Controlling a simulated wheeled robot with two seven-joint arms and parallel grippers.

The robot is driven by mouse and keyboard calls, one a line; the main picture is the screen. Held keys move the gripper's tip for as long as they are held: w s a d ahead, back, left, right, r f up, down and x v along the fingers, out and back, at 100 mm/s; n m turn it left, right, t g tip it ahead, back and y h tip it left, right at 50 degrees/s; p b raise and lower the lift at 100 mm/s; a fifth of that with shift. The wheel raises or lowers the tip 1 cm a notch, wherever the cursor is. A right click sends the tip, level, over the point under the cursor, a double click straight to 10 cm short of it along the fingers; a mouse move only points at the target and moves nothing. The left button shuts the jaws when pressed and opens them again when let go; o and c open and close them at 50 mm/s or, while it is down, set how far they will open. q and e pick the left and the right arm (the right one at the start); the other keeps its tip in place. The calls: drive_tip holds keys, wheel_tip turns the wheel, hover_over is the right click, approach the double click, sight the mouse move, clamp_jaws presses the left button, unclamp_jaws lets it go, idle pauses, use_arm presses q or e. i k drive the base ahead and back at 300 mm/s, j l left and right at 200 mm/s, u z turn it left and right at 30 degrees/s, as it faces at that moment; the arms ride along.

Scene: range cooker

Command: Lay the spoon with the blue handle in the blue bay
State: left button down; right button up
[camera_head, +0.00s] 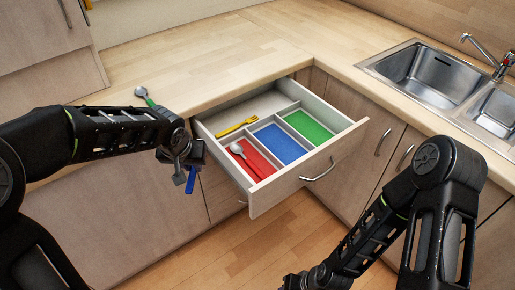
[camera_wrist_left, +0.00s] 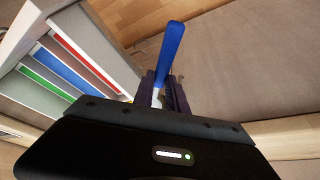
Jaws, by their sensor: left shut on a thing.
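The spoon with the blue handle is held in my left gripper (camera_head: 181,160), which is shut on it left of the open drawer, outside it. Its blue handle (camera_head: 191,181) hangs down below the fingers in the head view. In the left wrist view the blue handle (camera_wrist_left: 169,52) sticks out past the fingers (camera_wrist_left: 163,92); the bowl is hard to make out. The blue bay (camera_head: 280,143) is the middle coloured bay of the drawer and is empty. It also shows in the left wrist view (camera_wrist_left: 38,90).
The drawer (camera_head: 290,190) also has a red bay (camera_head: 258,158) holding a spoon (camera_head: 238,150), an empty green bay (camera_head: 308,127), and a yellow fork (camera_head: 237,127) in a plain section. A green-handled spoon (camera_head: 142,92) lies on the counter (camera_head: 190,70). The sink (camera_head: 435,78) is at right.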

sight(279, 144)
drive_tip(key=i+l+z, duration=0.55)
drive_tip(key=i+l, duration=0.1)
drive_tip(key=l, duration=0.25)
drive_tip(key=i+l, duration=0.1)
drive_tip(key=l, duration=0.25)
